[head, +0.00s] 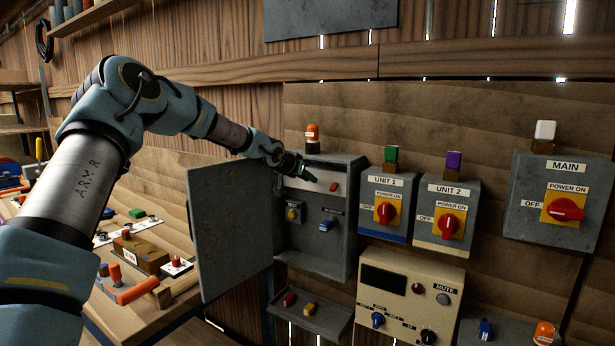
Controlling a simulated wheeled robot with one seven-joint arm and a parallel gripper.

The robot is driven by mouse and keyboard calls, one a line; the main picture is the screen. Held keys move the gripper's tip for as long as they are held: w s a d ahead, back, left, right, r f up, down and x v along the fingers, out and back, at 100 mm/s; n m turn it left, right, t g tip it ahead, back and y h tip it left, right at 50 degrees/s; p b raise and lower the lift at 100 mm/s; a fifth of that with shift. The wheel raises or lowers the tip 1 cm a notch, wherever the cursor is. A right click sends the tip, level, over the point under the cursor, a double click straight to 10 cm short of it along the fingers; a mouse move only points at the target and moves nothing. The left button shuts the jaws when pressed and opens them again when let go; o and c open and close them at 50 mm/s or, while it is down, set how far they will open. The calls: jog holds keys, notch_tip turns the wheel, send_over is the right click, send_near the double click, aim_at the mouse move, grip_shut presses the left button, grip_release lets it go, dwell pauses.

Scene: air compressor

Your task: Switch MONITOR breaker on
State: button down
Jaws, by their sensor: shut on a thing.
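A grey breaker box (356,200) stands open on the wall, its door (230,228) swung out to the left. Inside are a white strip with a red part (334,187), a yellow switch (293,214) at the left and a blue switch (327,224) at the right. The small labels by them are too small to read, so I cannot tell which is MONITOR. My gripper (311,176) is at the upper part of the box, in front of the white strip and left of the red part. It is shut on a small dark greenish thing; its shape is unclear.
UNIT 1 (385,181) and UNIT 2 (452,190) switch boxes are to the right, with MAIN (565,167) farther right. A beige MUTE panel (445,275) and a small tray (330,322) are below. A cluttered workbench (193,295) is at the left.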

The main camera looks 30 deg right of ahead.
jog(key=shift+r, duration=0.1)
jog(key=c, duration=0.8)
grip_release()
jog(key=shift+o, duration=0.2)
jog(key=b+v, duration=0.3)
jog(key=v, duration=0.7)
jog(key=shift+s+a+b, duration=0.15)
jog(key=shift+a+b, duration=0.15)
jog(key=shift+b, duration=0.05)
